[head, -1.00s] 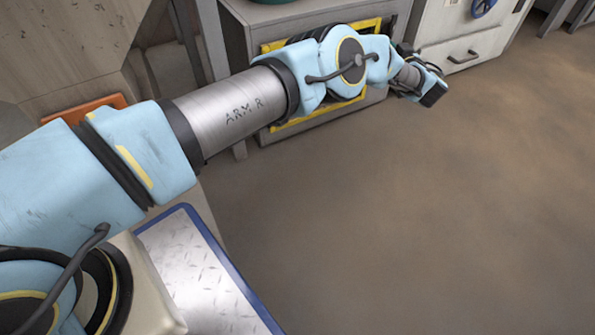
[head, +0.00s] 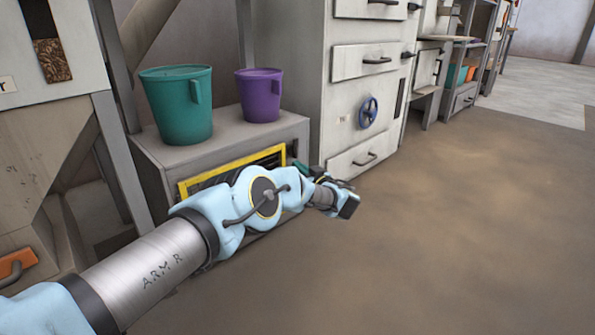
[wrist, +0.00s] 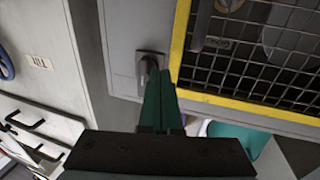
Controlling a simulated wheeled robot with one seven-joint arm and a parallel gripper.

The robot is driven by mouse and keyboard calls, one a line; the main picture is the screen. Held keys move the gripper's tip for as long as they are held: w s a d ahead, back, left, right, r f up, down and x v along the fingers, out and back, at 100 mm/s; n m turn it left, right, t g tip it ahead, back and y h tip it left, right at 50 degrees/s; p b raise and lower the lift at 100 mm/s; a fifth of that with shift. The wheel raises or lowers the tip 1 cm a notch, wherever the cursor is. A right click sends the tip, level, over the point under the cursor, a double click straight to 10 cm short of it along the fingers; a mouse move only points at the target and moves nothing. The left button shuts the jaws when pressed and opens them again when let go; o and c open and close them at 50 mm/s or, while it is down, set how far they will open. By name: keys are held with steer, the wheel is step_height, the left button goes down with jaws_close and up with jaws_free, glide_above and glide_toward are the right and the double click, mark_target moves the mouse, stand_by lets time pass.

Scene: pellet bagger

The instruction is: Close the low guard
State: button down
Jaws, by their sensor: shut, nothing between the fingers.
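The low guard (head: 235,170) is a yellow-framed dark mesh panel on the front of a low grey cabinet (head: 215,145). My arm hides its lower part in the head view. In the wrist view the guard's yellow frame and mesh (wrist: 250,95) fill the upper right. I cannot tell whether it is fully closed. A small grey latch-like handle (wrist: 149,66) sits on the cabinet beside the frame. My gripper (wrist: 161,78) is shut and empty. Its dark green fingers point at that handle, very close; contact is unclear. In the head view my gripper (head: 301,167) is at the guard's right side.
A teal bucket (head: 178,105) and a purple bucket (head: 259,95) stand on the cabinet top. A drawer unit (head: 350,80) with a blue handwheel (head: 368,112) stands close on the right. An orange handle (head: 17,268) is at lower left. Open floor (head: 450,240) lies to the right.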

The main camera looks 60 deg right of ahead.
steer(key=s+a+p, duration=0.2)
steer(key=s+p, duration=0.1)
steer(key=s, duration=0.7)
steer(key=shift+p, duration=0.35)
steer(key=shift+s, duration=0.1)
